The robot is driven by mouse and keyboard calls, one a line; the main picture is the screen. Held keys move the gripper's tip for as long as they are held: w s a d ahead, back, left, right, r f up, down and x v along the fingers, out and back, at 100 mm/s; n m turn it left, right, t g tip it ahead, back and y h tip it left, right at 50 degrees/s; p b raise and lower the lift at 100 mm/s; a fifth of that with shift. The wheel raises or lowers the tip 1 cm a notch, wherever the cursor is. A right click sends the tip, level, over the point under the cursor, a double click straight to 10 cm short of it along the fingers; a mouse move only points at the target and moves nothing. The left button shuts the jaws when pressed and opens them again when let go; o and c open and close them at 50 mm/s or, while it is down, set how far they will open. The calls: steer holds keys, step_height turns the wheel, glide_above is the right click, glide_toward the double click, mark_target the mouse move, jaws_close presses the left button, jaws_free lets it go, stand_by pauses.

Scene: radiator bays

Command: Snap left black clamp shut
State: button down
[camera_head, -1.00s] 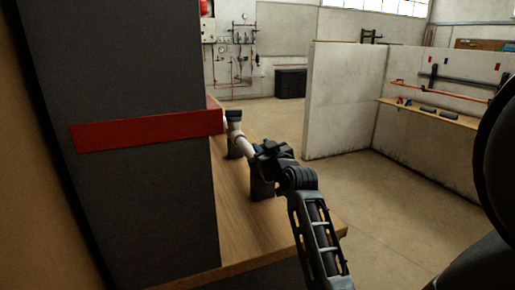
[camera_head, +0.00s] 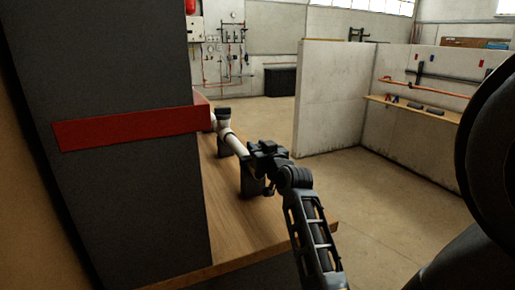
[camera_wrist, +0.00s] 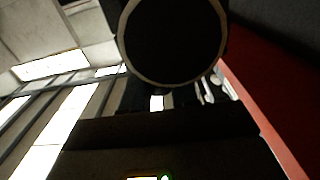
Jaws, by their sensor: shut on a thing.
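A white pipe (camera_head: 236,145) runs along the wooden bench, carried by black clamps. The far clamp (camera_head: 224,113) stands at left in the head view, with a dark block standing up at its top. The near clamp (camera_head: 251,179) stands close to the front, by the near end of the pipe. My gripper (camera_head: 262,157) is at the near clamp's top and covers it. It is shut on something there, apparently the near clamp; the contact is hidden. The wrist view shows a dark round end with a pale rim (camera_wrist: 120,40) close above the dark gripper body.
A dark pillar (camera_head: 110,210) with a red band (camera_head: 130,128) stands close at left. The wooden bench (camera_head: 225,220) has bare top around the pipe. A pale partition (camera_head: 340,95) and a wall shelf (camera_head: 425,110) stand behind. The floor at right is open.

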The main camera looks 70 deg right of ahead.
steer(key=c, duration=0.9)
jaws_free()
steer(key=shift+b+v, duration=0.55)
steer(key=shift+v, duration=3.35)
steer(key=shift+f, duration=0.1)
